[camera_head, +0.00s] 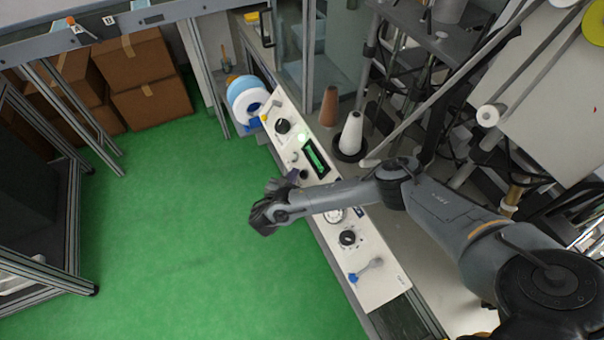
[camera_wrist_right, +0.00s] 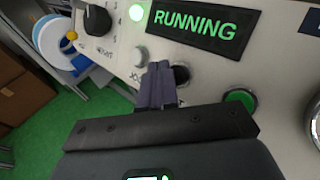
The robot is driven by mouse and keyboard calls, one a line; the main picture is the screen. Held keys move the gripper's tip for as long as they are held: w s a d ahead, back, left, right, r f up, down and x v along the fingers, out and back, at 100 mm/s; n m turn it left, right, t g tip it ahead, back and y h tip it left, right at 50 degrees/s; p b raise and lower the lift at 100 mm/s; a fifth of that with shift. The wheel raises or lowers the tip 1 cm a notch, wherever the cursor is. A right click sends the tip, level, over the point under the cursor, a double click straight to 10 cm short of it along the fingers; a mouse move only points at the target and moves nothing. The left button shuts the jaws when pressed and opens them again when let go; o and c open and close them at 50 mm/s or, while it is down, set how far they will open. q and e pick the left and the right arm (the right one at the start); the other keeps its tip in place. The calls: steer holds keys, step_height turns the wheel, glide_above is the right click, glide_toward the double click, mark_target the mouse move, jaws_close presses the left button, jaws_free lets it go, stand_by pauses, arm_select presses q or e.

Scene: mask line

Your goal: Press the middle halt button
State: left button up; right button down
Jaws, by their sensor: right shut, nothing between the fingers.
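The long white control panel (camera_head: 376,285) runs diagonally through the head view. A row of three round buttons lies below its green-lit RUNNING display (camera_wrist_right: 205,22): a pale grey one (camera_wrist_right: 141,56), a dark middle one (camera_wrist_right: 182,75) and a green one (camera_wrist_right: 240,99). My right gripper (camera_head: 291,177) is at the panel's near edge. In the right wrist view its fingers (camera_wrist_right: 159,82) are shut and empty, just left of the dark middle button and partly overlapping it. I cannot tell whether they touch it. My arm hides the green button in the head view. My left gripper is out of view.
A black knob (camera_wrist_right: 97,19) and a lit green lamp (camera_wrist_right: 136,12) sit near the display. Further along the panel are another knob (camera_head: 348,238) and a blue-tipped lever (camera_head: 368,268). Yarn cones (camera_head: 351,134) stand behind. The green floor (camera_head: 190,230) is open.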

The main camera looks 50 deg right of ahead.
stand_by(0.3)
steer(key=shift+d+f, duration=0.1)
steer(key=shift+d, duration=0.05)
stand_by(0.4)
steer(key=shift+s+d+f, duration=0.15)
steer(key=shift+d+f, duration=0.15)
stand_by(0.6)
steer(key=shift+s+d+f, duration=0.1)
steer(key=shift+d+f, duration=0.05)
steer(key=shift+f, duration=0.05)
stand_by(0.5)
steer(key=shift+r, duration=0.15)
steer(key=shift+w+a+r+p, duration=0.2)
steer(key=shift+a+r+p, duration=0.25)
steer(key=shift+a+p, duration=0.15)
